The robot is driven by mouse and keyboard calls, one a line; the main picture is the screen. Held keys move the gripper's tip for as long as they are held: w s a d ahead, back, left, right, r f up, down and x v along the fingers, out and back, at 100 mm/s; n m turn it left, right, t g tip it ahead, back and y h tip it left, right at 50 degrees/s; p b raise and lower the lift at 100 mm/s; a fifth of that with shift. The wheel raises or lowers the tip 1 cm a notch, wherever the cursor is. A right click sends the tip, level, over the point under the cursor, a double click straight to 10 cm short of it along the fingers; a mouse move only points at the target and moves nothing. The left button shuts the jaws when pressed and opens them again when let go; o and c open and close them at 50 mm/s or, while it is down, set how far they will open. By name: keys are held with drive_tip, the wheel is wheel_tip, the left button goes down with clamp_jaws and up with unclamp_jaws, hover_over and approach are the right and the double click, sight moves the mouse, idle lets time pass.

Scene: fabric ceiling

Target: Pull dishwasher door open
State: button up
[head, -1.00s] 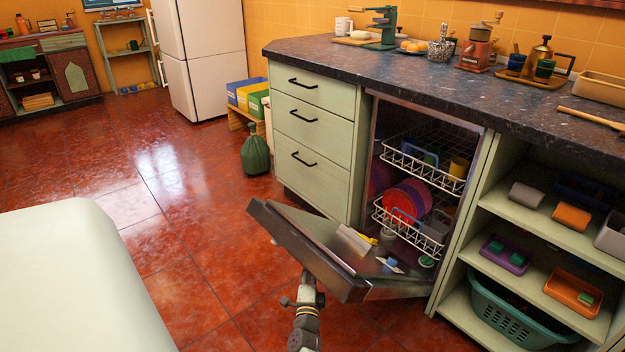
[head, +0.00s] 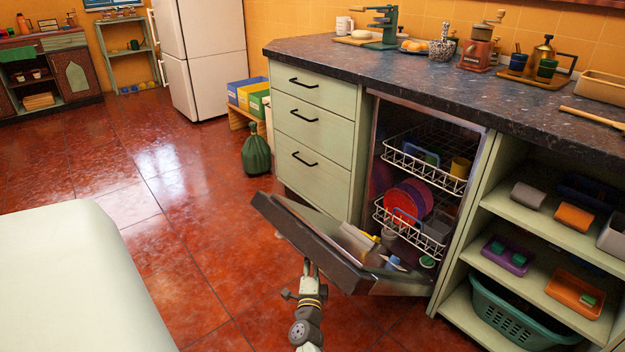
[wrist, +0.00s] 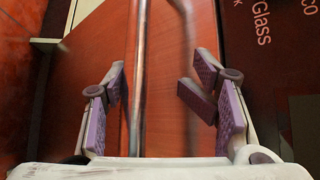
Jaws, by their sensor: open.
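The dishwasher door (head: 303,240) hangs partly open in the head view, tilted outward and down from the cabinet, with its inner face showing from above. A grey block and small items lie on that inner face. My gripper (head: 308,268) is just below the door's front edge, on its outer side. In the wrist view my gripper (wrist: 155,90) is open, with purple pads apart. A metal bar (wrist: 138,70) runs lengthwise between the fingers in the picture; I cannot tell whether it touches them. The handle is hidden in the head view.
Two white wire racks (head: 425,165) with dishes are inside the dishwasher. A drawer unit (head: 312,130) stands left of it and open shelves (head: 540,235) right. A pale rounded surface (head: 80,280) fills the lower left. The red floor (head: 200,270) between is clear.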

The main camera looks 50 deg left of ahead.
drive_tip(key=r, duration=0.4)
drive_tip(key=s+r, duration=0.1)
drive_tip(key=r, duration=0.2)
drive_tip(key=shift+a, duration=0.4)
drive_tip(key=shift+w+d+f, duration=0.1)
drive_tip(key=shift+f, duration=0.05)
drive_tip(key=shift+w+d+f, duration=0.1)
drive_tip(key=shift+f, duration=0.05)
